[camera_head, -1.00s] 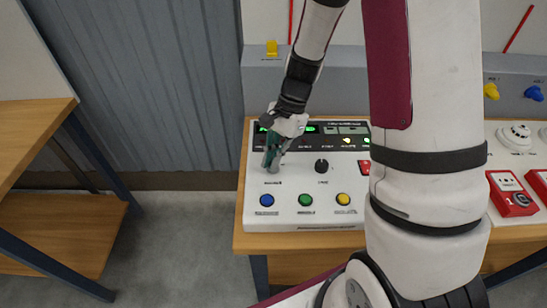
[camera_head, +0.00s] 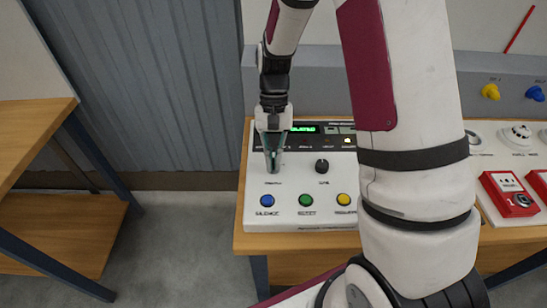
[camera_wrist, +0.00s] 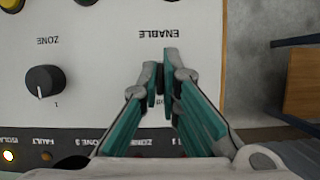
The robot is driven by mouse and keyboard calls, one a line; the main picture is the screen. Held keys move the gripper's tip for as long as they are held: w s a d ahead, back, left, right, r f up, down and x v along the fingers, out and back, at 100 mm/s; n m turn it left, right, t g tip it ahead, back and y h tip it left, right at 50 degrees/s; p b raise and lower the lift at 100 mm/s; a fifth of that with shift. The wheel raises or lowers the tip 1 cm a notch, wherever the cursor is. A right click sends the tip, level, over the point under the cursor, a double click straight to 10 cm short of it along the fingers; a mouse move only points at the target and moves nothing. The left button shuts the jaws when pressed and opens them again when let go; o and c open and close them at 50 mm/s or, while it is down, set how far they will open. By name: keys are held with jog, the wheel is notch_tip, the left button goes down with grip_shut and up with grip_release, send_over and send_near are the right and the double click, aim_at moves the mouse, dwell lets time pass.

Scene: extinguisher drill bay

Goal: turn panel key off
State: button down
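The white control panel (camera_head: 300,218) lies on the wooden table. My gripper (camera_head: 272,168) is at the panel's left, pointing down at the key switch position above the ENABLE label. In the wrist view my gripper (camera_wrist: 160,70) has its teal fingers nearly together, with a thin dark piece between them, which looks like the panel key (camera_wrist: 161,86). The fingers hide most of the key and its position marks, so its exact angle cannot be read.
A black ZONE knob (camera_head: 322,166) stands right of my gripper. Blue (camera_head: 267,201), green (camera_head: 306,200) and yellow (camera_head: 344,200) buttons line the panel's front. A red call point box (camera_head: 508,194) sits further right.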

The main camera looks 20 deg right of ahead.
dwell(0.4)
jog(key=c, duration=1.8)
grip_release()
jog(key=v, duration=1.2)
jog(key=shift+a+r, duration=0.1)
jog(key=s+a+r+n+t+h, duration=0.15)
jog(key=s+r+t, duration=0.25)
jog(key=s+r, duration=0.5)
jog(key=s+r+n+t, duration=0.3)
jog(key=s+r+t, duration=0.1)
jog(key=s, duration=0.8)
jog(key=shift+s+t, duration=0.3)
jog(key=shift+t, duration=0.3)
